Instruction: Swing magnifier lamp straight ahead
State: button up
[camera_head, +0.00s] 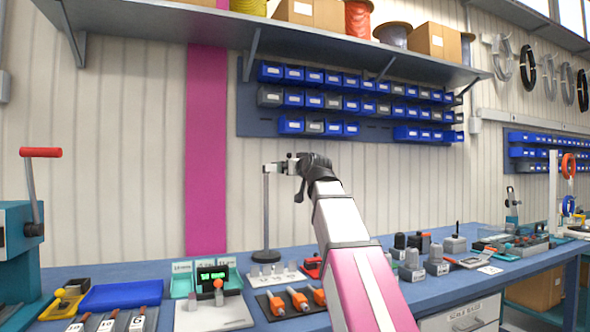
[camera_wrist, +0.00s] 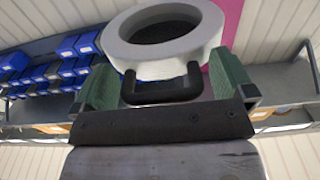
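The magnifier lamp's stand (camera_head: 265,212) rises as a thin grey post from a dark round base on the bench, with a short arm at its top. In the wrist view the lamp's white ring head (camera_wrist: 165,38) fills the upper middle, and its black U-shaped handle (camera_wrist: 160,90) points at my gripper. My gripper (camera_wrist: 162,82) has its green fingers wide apart, one on each side of the handle. Small gaps seem to show beside it; firm contact cannot be seen. In the head view my gripper (camera_head: 298,166) is at the top of the post and hides most of the lamp head.
The blue bench (camera_head: 150,268) carries a green-display device (camera_head: 213,277), orange-handled tools (camera_head: 298,300) and several grey knobbed blocks (camera_head: 412,266). Blue bins (camera_head: 290,98) hang on the wall behind, under a loaded shelf (camera_head: 200,22). A red-handled press (camera_head: 30,225) stands at left.

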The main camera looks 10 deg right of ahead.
jog(key=shift+s, duration=0.1)
jog(key=v, duration=1)
jog(key=shift+s, duration=0.3)
jog(key=shift+d, duration=0.1)
